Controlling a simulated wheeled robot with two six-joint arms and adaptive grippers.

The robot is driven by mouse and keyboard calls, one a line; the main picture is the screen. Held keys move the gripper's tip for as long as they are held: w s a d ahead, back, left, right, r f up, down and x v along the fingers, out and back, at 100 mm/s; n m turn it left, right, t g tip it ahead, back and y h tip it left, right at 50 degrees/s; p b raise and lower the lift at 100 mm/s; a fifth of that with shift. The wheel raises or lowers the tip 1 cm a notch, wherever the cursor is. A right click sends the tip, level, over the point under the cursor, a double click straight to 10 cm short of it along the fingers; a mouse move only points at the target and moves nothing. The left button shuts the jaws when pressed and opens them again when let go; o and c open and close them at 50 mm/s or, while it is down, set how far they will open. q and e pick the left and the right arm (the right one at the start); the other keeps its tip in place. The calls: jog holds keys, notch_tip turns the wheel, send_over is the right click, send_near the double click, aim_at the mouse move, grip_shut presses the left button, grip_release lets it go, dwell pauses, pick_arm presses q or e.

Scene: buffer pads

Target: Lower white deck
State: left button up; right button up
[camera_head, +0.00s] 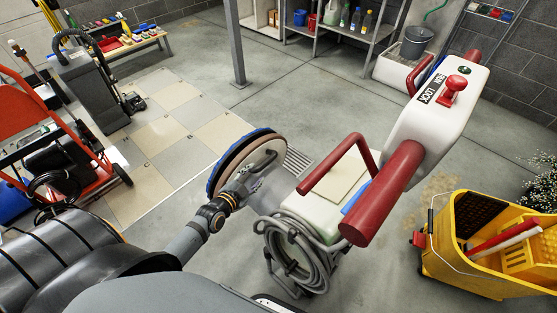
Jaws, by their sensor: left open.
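A floor buffer with a white control head (432,102), red grips and a white body (318,215) stands right of centre. A round disc (247,158) with a blue rim, a brown layer and a pale face stands steeply tilted at the left of that body. I cannot tell how it joins the buffer. The control head carries a LOCK label and a red knob (455,84). My left gripper (252,186) is open in front of the disc's lower part, close to it; contact is unclear. My right gripper is out of view.
A coiled grey cord (292,255) hangs on the buffer's near side. A yellow mop bucket (490,245) stands at the right. A red hand truck (50,140) and a dark machine (90,85) stand left. Tiled floor (165,135) lies between them and the disc.

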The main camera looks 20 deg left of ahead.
aim_at(268, 162)
pick_arm(q)
jog(key=b+x, duration=0.3)
jog(key=x, duration=0.6)
jog(key=shift+f+b, duration=0.2)
jog(key=shift+b, duration=0.2)
jog(key=shift+w+f, duration=0.1)
jog(key=shift+w, duration=0.5)
grip_shut()
